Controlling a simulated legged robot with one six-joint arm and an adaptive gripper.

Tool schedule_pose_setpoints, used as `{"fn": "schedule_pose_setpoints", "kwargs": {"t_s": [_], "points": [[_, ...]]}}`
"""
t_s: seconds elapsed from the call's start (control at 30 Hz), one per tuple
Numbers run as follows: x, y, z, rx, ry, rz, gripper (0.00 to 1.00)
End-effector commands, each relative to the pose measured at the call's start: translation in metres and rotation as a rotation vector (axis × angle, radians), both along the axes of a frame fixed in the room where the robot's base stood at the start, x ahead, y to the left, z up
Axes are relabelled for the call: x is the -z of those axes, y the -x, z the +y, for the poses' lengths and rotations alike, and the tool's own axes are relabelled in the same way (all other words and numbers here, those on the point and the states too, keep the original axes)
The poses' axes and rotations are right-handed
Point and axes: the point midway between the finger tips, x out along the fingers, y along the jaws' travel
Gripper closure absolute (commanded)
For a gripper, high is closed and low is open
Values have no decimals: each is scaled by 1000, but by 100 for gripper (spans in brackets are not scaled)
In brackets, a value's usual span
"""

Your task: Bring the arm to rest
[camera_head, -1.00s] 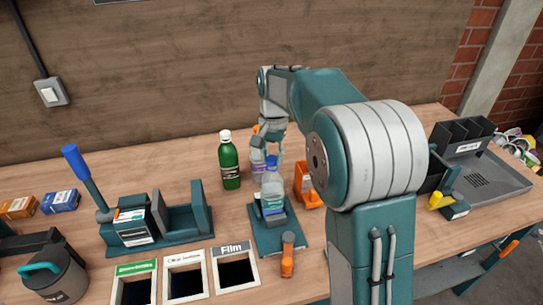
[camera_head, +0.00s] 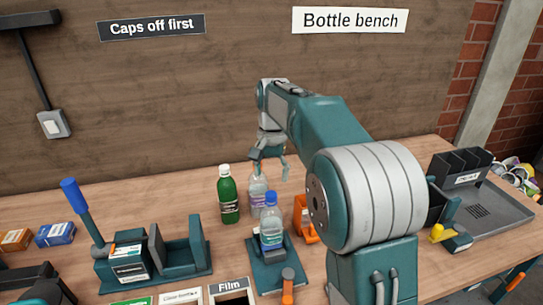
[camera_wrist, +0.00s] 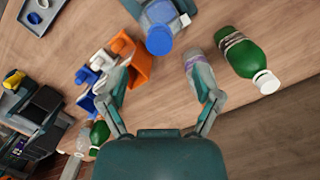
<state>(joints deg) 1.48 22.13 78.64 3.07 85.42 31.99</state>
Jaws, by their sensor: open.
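My gripper (camera_head: 269,167) hangs from my raised, bent arm, open and empty, above the bottle bench. In the wrist view my gripper (camera_wrist: 163,88) has its two fingers spread wide with bare bench between them. A clear bottle with a purple label (camera_head: 257,197) stands upright just below it; in the wrist view one finger partly covers this bottle (camera_wrist: 197,72). A green bottle with a white cap (camera_head: 229,204) stands to its left. A clear bottle with a blue cap (camera_head: 271,225) stands upright in a teal holder (camera_head: 262,279) in front.
An orange bin (camera_head: 304,222) stands right of the bottles. A teal fixture with a blue-handled lever (camera_head: 182,262) is at left. Labelled openings (camera_head: 232,287) line the front edge. A grey tray (camera_head: 500,205) lies at right. The wooden wall (camera_head: 230,80) rises behind the bench.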

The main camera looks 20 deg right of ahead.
Motion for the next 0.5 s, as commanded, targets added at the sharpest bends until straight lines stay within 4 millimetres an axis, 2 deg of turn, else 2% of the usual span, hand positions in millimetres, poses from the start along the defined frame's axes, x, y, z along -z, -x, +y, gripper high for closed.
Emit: {"fn": "schedule_pose_setpoints", "kwargs": {"t_s": [0.1, 0.2, 0.5], "points": [[-25, -4, -2, 1, 0, -2, 18], [-42, -6, -2, 1, 1, -1, 18], [-65, -5, -3, -5, 1, -4, 18]]}}
